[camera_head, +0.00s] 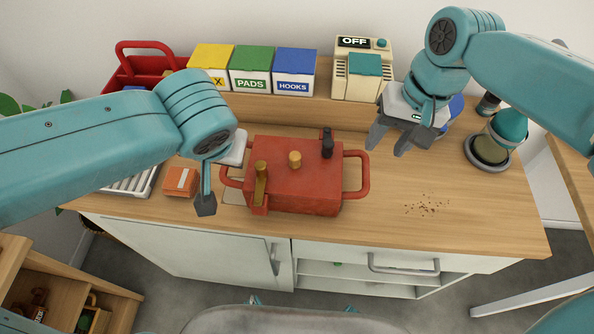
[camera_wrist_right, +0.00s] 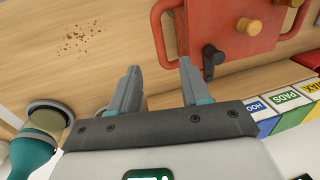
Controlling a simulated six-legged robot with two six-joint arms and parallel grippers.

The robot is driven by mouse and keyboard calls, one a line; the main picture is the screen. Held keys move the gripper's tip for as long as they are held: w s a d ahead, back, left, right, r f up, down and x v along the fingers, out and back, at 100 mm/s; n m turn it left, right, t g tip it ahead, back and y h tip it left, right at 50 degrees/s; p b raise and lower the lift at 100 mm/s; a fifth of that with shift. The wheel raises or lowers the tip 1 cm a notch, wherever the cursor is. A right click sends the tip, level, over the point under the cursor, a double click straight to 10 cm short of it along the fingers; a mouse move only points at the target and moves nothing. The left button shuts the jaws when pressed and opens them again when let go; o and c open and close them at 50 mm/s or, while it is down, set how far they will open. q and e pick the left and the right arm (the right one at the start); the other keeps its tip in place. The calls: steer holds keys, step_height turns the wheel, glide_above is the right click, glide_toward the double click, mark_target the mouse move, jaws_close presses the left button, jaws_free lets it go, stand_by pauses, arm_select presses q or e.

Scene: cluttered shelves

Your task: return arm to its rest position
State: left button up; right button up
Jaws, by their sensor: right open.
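My right gripper (camera_head: 384,146) is open, above the right part of the wooden counter, to the right of the red box. In the right wrist view its two fingers (camera_wrist_right: 159,68) are spread, with no object held between them. My left gripper (camera_head: 206,203) hangs at the left end of the red box; only one dark finger shows clearly, so its opening cannot be told. The red box (camera_head: 310,190) has side handles, brass knobs and a black knob. It also shows in the right wrist view (camera_wrist_right: 232,40).
Yellow, green and blue boxes (camera_head: 251,70) and a cream device marked OFF (camera_head: 362,68) stand on the back ledge. A teal-topped jar (camera_head: 490,150) stands at the right. Brown crumbs (camera_head: 427,205) lie on the counter. An orange box (camera_head: 180,182) is at the left.

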steer(key=shift+d+r, duration=0.15)
steer(key=shift+r, duration=0.7)
